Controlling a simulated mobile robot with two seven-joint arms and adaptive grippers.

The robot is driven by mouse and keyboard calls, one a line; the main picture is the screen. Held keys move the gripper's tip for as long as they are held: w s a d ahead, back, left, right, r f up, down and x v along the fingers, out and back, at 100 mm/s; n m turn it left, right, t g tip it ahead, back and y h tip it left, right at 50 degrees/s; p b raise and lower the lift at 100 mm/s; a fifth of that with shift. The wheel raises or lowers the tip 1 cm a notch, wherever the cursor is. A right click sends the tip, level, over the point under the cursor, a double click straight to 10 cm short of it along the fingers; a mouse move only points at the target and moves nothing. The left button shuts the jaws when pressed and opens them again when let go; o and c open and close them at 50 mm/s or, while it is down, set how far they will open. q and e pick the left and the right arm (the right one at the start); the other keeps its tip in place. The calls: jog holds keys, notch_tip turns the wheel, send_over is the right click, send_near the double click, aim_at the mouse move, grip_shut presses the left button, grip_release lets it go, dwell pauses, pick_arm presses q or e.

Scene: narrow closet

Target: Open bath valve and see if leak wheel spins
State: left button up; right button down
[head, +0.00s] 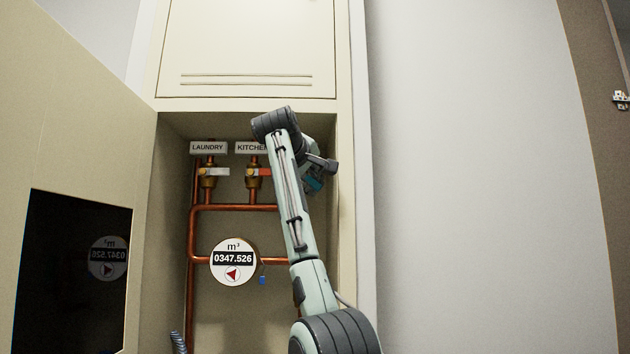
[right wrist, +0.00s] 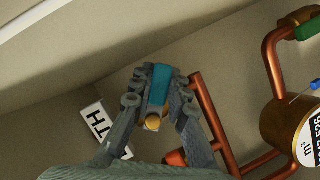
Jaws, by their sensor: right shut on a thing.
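My right gripper (right wrist: 157,92) is shut on the teal bath valve handle (right wrist: 161,80). A gold-coloured fitting shows just below the handle in the right wrist view. Beside it is a white label (right wrist: 105,128) reading "TH", its rest hidden. In the head view my right arm hides most of this valve, and the gripper (head: 316,176) shows only partly. The round white water meter (head: 233,262) reads 0347.526. Its leak wheel (head: 233,274) is a red triangle in a small circle; one still picture cannot show whether it spins. My left gripper is out of view.
The laundry valve (head: 209,182) and kitchen valve (head: 253,184) sit left of my arm, on copper pipes (head: 191,235). The cabinet door (head: 75,150) stands open at left; its dark panel (head: 65,270) reflects the meter. The cabinet's right side wall is close to my gripper.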

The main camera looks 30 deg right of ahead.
jog(key=shift+w+a+f+m+t+y, duration=0.4)
jog(key=shift+m+y, duration=0.35)
jog(key=shift+m, duration=0.45)
jog(key=shift+w+a+f+m+t+y, duration=0.15)
jog(key=shift+a+m+y, duration=0.45)
jog(key=shift+m, duration=0.6)
jog(key=shift+w+a+f+m+t+y, duration=0.15)
jog(key=shift+w+a+m+t+y, duration=0.15)
jog(key=shift+m+y, duration=0.75)
jog(key=shift+m, duration=0.25)
jog(key=c, duration=1.5)
grip_release()
jog(key=shift+o, duration=0.2)
jog(key=shift+s+a, duration=0.1)
jog(key=v, duration=1.2)
